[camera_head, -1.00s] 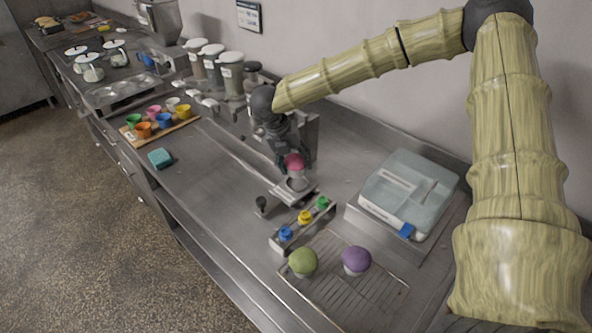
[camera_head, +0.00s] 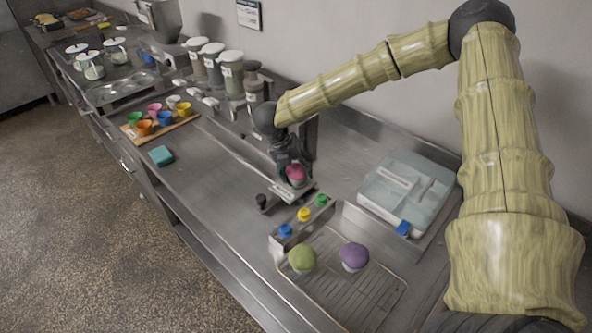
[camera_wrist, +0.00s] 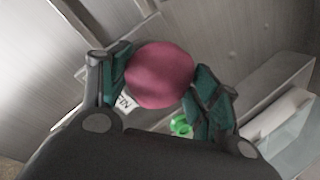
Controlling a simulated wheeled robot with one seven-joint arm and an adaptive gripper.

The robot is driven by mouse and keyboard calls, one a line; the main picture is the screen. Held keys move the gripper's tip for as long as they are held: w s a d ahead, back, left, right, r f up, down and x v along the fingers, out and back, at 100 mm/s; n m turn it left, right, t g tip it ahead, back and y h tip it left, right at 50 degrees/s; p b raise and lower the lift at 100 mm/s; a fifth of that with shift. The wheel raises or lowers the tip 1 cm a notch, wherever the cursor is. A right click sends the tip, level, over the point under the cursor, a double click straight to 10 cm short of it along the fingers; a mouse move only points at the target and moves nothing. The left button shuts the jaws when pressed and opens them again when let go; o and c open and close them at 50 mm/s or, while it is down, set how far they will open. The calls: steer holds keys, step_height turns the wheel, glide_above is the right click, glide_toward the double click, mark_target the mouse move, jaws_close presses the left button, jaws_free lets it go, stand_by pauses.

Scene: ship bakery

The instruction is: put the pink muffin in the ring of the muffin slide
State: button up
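The pink muffin (camera_head: 296,174) is between the fingers of my gripper (camera_head: 291,168), right over the plate of the muffin slide (camera_head: 281,190). In the wrist view the pink muffin (camera_wrist: 160,75) has a green-padded finger against each side, so my gripper (camera_wrist: 160,82) looks shut on it. The ring of the slide is hidden under the muffin and fingers. I cannot tell whether the muffin's base is inside the ring. A label (camera_wrist: 125,103) shows beside the muffin in the wrist view.
A strip with blue (camera_head: 285,230), yellow (camera_head: 304,214) and green (camera_head: 321,200) knobs stands just in front. A green muffin (camera_head: 302,257) and a purple muffin (camera_head: 354,256) are on a wire rack (camera_head: 345,293). A lidded box (camera_head: 408,190) stands right.

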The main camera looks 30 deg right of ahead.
steer(key=shift+o, duration=1)
steer(key=shift+r, duration=0.1)
steer(key=b+v, duration=0.3)
steer(key=v, duration=0.9)
stand_by(0.8)
